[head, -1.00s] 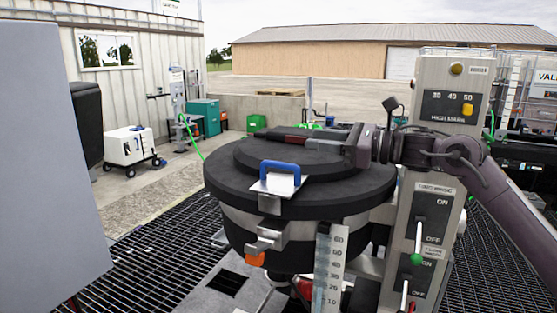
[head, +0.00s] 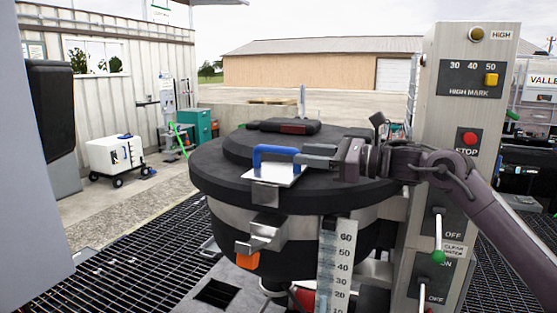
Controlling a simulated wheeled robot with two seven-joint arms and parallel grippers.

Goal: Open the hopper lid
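The hopper lid (head: 215,186) is a wide black disc with a raised round top, lying flat and closed on the hopper (head: 225,222). A blue handle (head: 258,158) stands on a pale plate at the lid's front edge. My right gripper (head: 302,156) reaches in from the right, low over the lid. Its two fingers show apart, with their tips at the right end of the blue handle. I cannot tell whether they touch it. A metal latch (head: 262,226) with an orange tab (head: 247,261) is on the hopper's front below the handle. My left gripper is not in view.
A black and red piece (head: 285,126) lies on the lid's top. A control post (head: 470,120) with a red stop button and green-tipped levers stands close on the right, behind my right arm. A level scale (head: 337,265) stands before the hopper. Dark grating (head: 130,255) lies left.

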